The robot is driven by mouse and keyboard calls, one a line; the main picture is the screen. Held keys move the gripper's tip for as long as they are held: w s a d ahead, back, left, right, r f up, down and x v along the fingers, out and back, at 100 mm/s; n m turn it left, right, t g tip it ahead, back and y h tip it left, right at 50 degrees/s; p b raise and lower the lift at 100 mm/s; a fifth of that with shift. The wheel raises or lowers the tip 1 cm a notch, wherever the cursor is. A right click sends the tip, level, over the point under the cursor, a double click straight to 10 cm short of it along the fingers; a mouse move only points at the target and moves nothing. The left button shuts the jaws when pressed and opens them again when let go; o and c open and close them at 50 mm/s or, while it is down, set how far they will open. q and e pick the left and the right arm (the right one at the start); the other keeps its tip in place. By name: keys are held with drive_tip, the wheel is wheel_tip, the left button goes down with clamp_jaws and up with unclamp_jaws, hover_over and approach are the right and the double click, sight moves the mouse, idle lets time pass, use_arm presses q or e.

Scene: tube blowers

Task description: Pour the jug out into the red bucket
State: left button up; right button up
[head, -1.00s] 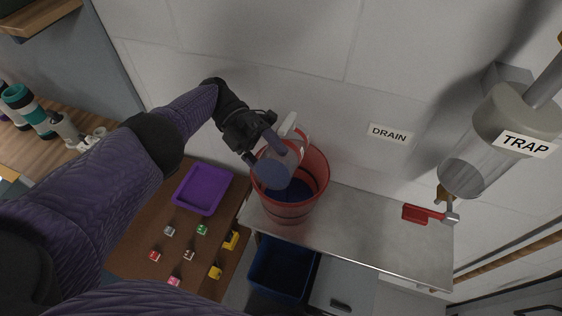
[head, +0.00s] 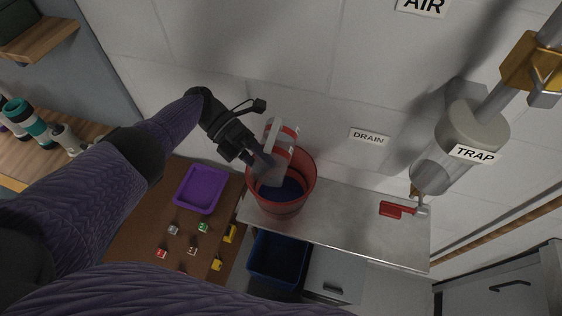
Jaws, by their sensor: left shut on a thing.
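The red bucket (head: 306,182) stands on the left end of the grey metal bench, with dark blue in its bottom. The jug (head: 291,137) is pale and see-through with red bands and a white handle. It is tilted, and its lower end reaches into the bucket's mouth. My left gripper (head: 263,164) is shut on the jug from its left side, at the bucket's rim. The fingers hide part of the jug, and I cannot see any stream. My right gripper is not in view.
A trap cylinder (head: 450,150) hangs at right. A blue bin (head: 278,257) stands below. A purple tray (head: 200,188) and small blocks lie on the brown table at left.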

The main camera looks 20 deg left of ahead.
sight(272, 155)
use_arm(q)
drive_tip(key=r+m+t+p, duration=0.1)
drive_tip(key=p, duration=0.2)
drive_tip(key=r+m+t+p, duration=0.1)
drive_tip(key=t+p, duration=0.1)
drive_tip(key=p, duration=0.2)
drive_tip(key=shift+m, duration=0.4)
drive_tip(key=shift+f, duration=0.15)
drive_tip(key=r+m+t+p, duration=0.1)
drive_tip(key=t+p, duration=0.1)
drive_tip(key=p, duration=0.1)
drive_tip(key=shift+r+m+p, duration=0.15)
drive_tip(key=shift+m+p, duration=0.2)
drive_tip(key=shift+m, duration=0.05)
drive_tip(key=shift+r+m+t+p, duration=0.1)
drive_tip(key=shift+m+t+p, duration=0.3)
drive_tip(key=shift+m+t, duration=0.3)
drive_tip(key=shift+r+m+t+p, duration=0.35)
drive_tip(key=shift+m+t+p, duration=0.2)
drive_tip(key=shift+m+t, duration=0.3)
drive_tip(key=shift+r+m+t, duration=0.1)
drive_tip(key=shift+m+t, duration=0.35)
drive_tip(key=shift+t, duration=0.2)
drive_tip(key=shift+r+m+h, duration=0.15)
drive_tip(key=shift+m+h, duration=0.15)
